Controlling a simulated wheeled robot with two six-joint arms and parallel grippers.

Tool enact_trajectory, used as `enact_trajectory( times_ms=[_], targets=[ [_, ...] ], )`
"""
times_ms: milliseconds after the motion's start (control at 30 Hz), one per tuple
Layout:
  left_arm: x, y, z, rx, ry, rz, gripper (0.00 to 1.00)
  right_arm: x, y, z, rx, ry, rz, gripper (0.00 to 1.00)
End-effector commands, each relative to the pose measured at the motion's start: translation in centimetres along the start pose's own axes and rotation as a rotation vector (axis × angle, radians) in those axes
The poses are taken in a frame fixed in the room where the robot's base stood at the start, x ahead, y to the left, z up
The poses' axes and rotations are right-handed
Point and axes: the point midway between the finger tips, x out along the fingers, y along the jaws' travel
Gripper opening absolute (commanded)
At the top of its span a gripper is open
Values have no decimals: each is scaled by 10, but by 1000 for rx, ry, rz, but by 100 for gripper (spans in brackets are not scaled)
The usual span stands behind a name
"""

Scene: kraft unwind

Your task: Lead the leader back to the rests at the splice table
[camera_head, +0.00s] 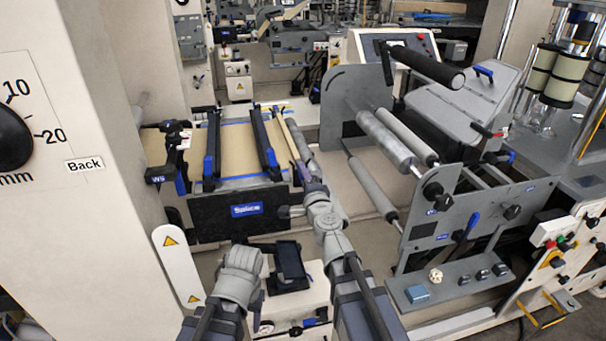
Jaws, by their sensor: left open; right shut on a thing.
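The splice table (244,216) stands left of centre, with a dark front marked "Splice". Brown kraft web (237,150) lies on top under two dark clamp bars (264,142) with blue ends. A thin tan bar (292,138), seemingly the leader's edge, runs along the table's right end. My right gripper (308,165) reaches up to this bar and is shut on it; its fingertips are hard to make out. I cannot tell whether the bar touches the rests. My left gripper (243,255) is open, low in front of the table and apart from it; its fingers are mostly hidden.
Right of my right arm stands a frame with grey rollers (380,140) and side plates. A control panel (395,47) is behind it. A pale column (80,130) blocks the left. A ledge with small parts (417,293) is at lower right. A dark tablet-like item (290,259) sits between my arms.

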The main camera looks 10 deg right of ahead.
Motion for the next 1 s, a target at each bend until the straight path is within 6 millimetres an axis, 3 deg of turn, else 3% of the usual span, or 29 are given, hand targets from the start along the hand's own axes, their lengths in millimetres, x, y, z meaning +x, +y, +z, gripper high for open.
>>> enact_trajectory(
  times_ms=[467, 500, 700, 800, 1000],
  targets=[
    [5, 0, 0, 0, 0, 0, 52, 0, 5, 0, 0, 0, 0, 0],
    [5, 0, 0, 0, 0, 0, 52, 0, 5, 0, 0, -1, 0, 28],
    [5, 0, 0, 0, 0, 0, 52, 0, 5, 0, 0, 0, 0, 50],
    [5, 0, 0, 0, 0, 0, 52, 0, 5, 0, 0, 0, 0, 59],
    [4, 0, 0, 0, 0, 0, 52, 0, 5, 0, 0, 0, 0, 59]
  ],
)
